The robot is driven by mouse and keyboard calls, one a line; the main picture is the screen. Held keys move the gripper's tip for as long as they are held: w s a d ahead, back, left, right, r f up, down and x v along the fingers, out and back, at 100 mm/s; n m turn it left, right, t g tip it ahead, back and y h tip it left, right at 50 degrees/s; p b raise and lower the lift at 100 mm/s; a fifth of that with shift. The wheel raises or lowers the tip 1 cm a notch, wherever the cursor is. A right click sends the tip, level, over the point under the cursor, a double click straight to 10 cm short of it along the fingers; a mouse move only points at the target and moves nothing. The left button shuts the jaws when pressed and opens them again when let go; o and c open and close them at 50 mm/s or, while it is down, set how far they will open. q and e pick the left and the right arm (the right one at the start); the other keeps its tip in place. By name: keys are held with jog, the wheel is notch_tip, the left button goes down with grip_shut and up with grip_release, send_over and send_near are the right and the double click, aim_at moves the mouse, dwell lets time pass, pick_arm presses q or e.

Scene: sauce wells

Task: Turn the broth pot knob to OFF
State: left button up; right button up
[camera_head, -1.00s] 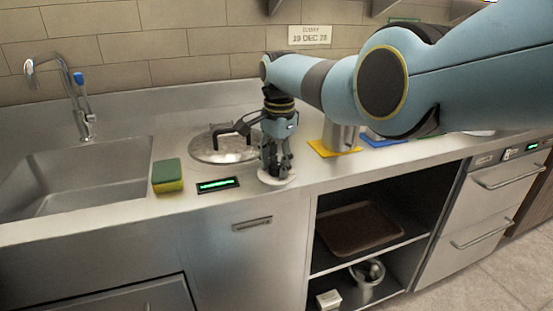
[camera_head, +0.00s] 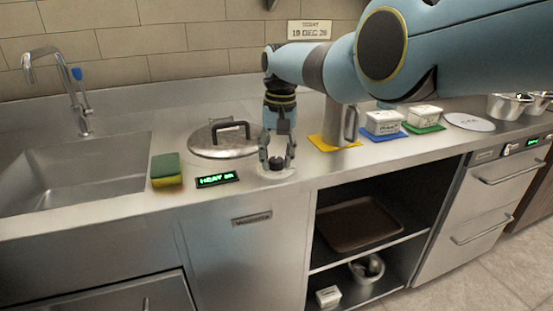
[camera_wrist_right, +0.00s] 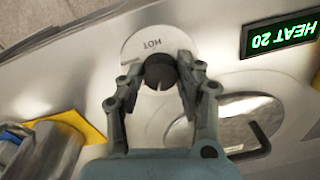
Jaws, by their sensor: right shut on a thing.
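The broth pot knob (camera_head: 276,163) is a small dark round knob on a pale round dial plate (camera_head: 267,175) at the counter's front. In the right wrist view the knob (camera_wrist_right: 160,70) sits between my fingertips, with a pale mark on its edge towards my palm. The plate (camera_wrist_right: 140,42) carries the word HOT, upside down there. My right gripper (camera_head: 277,160) points down, shut on the knob from both sides. The display (camera_head: 217,179) beside it glows green; in the wrist view it reads HEAT 20 (camera_wrist_right: 282,33). My left gripper is out of view.
The lidded pot (camera_head: 220,150) with a black handle is sunk in the counter behind the display. A sponge (camera_head: 166,170) lies left, by the sink (camera_head: 75,165). A metal container (camera_head: 335,122) on a yellow mat (camera_head: 325,146) and white tubs (camera_head: 384,122) stand right.

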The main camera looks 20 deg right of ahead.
aim_at(279, 159)
jog(key=n+b, duration=0.1)
jog(key=n, duration=0.3)
jog(key=shift+n, duration=0.4)
dwell(0.4)
jog(key=o, duration=1.1)
jog(key=shift+o, duration=0.2)
jog(key=shift+r, duration=0.1)
notch_tip(279, 159, up, 12)
jog(key=shift+d, duration=0.35)
jog(key=shift+w, duration=0.1)
